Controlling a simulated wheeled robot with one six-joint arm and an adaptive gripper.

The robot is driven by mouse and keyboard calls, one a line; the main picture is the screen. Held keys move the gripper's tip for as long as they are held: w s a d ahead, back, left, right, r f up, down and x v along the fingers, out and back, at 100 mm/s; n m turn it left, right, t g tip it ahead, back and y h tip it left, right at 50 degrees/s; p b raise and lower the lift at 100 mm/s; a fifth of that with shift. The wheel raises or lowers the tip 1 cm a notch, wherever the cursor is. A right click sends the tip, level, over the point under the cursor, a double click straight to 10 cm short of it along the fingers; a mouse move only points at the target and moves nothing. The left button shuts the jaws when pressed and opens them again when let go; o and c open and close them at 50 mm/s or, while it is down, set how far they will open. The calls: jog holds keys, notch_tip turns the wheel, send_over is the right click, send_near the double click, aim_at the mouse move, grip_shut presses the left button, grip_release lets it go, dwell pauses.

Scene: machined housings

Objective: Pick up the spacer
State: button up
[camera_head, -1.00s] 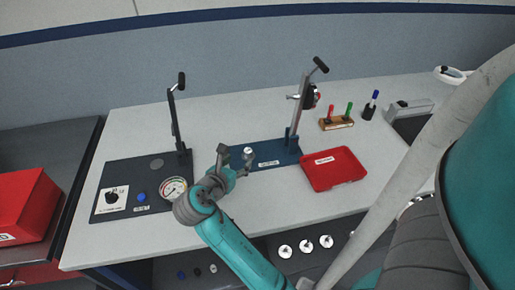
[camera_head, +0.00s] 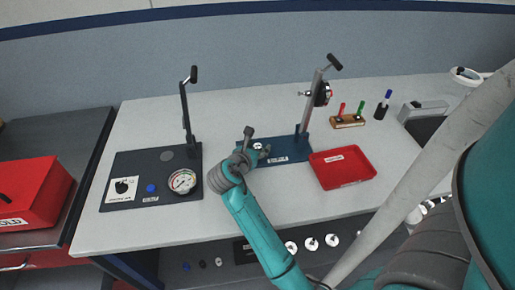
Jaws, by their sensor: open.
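My gripper (camera_head: 257,142) is open, its two fingers over the left end of the blue base plate (camera_head: 288,150) of the right press. A small pale round part (camera_head: 257,147) shows between the fingers; whether it is the spacer, and whether the fingers touch it, I cannot tell. No part is clearly recognisable as a spacer.
A red tray (camera_head: 342,181) lies right of the blue plate and looks empty. The right press's upright (camera_head: 309,105) rises close to my gripper. A wooden stand (camera_head: 347,121) holds red and green tools. White table (camera_head: 220,118) is bare behind the gripper.

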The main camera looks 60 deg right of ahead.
grip_shut()
